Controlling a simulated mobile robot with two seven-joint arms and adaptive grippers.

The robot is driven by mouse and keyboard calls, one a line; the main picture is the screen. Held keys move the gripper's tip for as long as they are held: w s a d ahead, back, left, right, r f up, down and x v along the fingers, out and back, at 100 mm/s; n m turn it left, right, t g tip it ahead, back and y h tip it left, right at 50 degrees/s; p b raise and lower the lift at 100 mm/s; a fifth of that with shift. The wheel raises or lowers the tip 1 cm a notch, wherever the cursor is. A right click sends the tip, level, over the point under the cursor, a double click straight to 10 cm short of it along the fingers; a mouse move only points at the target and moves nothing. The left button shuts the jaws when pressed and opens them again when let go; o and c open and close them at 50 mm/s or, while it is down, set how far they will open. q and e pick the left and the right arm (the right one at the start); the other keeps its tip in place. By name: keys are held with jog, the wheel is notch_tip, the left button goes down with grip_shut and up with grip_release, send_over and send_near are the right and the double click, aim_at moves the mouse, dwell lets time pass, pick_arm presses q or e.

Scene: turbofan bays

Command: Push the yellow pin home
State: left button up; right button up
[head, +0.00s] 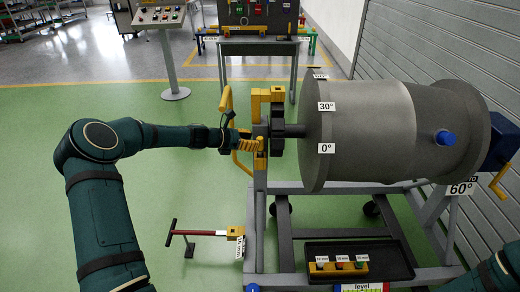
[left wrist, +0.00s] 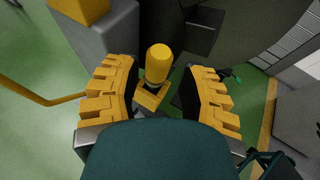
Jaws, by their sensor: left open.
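The yellow pin (left wrist: 158,62) shows in the left wrist view as a rounded yellow knob, with a yellow angular piece just below it. My left gripper (left wrist: 161,70) is open, with one yellow finger on each side of the pin and gaps between the fingers and the knob. In the head view my left gripper (head: 254,146) is at the grey post on the left end of the large grey drum (head: 365,130). There I cannot clearly separate the pin from the yellow fingers. How deep the pin sits cannot be told. My right gripper is not in view.
A yellow bent handle (head: 228,103) stands close to my left gripper. The wheeled stand (head: 284,235) carries a black tray (head: 395,262) low down. A red-handled tool (head: 208,233) lies left of the stand. Green floor on the left is mostly clear.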

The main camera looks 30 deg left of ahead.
aim_at(260, 140)
pick_arm(q)
jog(key=x, duration=0.4)
jog(key=shift+w+b, duration=0.1)
jog(key=shift+b, duration=0.2)
grip_shut()
jog(key=shift+r, duration=0.1)
notch_tip(260, 140, up, 9)
jog(key=shift+r+p, duration=0.1)
jog(key=shift+p, duration=1.05)
jog(key=shift+r, duration=0.35)
